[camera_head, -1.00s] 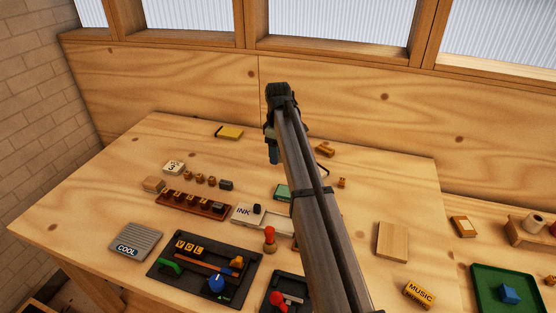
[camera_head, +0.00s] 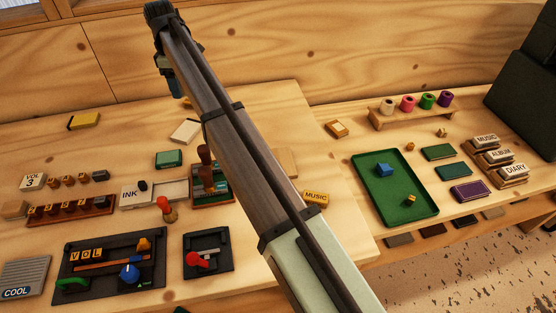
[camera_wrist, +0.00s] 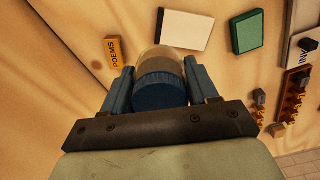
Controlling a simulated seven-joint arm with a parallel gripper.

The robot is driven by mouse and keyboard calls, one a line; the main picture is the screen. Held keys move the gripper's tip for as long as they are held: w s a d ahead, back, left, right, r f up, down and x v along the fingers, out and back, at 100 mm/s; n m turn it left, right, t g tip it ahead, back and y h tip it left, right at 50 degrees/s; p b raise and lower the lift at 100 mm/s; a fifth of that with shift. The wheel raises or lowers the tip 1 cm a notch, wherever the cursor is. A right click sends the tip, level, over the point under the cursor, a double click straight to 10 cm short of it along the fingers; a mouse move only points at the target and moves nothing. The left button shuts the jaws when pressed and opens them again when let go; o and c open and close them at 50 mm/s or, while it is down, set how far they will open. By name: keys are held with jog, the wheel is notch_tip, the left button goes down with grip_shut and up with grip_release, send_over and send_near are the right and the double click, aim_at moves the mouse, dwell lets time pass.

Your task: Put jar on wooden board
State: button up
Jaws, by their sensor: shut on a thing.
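The jar (camera_wrist: 160,68) has a clear, brownish body and a blue end. In the wrist view it sits between the two blue fingers of my gripper (camera_wrist: 158,82), which is shut on it. In the head view my gripper (camera_head: 177,80) is at the upper left, in front of the back wall, and the jar cannot be made out there. The wooden board (camera_head: 286,160) is a plain light rectangle on the bench, right of my arm. My arm hides part of it. The gripper is well to the left of the board and apart from it.
A white pad (camera_head: 186,131) and green box (camera_head: 169,158) lie left of my arm. A MUSIC block (camera_head: 315,198) is near the board. A stamp rack (camera_head: 210,190) and a green tray (camera_head: 394,188) flank the arm. A POEMS box (camera_wrist: 115,51) shows in the wrist view.

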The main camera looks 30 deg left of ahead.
jog(key=w+d+r+m, duration=0.1)
jog(key=w+d+r, duration=0.1)
jog(key=w+d, duration=0.65)
jog(key=m, duration=0.8)
send_over(280, 153)
jog(key=s+d, duration=0.2)
jog(key=s, duration=0.1)
notch_tip(280, 153, down, 2)
jog(key=f, duration=0.1)
jog(key=m, duration=0.4)
jog(key=shift+w+a+f, duration=0.1)
jog(key=shift+f, duration=4.65)
jog(key=shift+f, duration=0.1)
jog(key=o, duration=1.2)
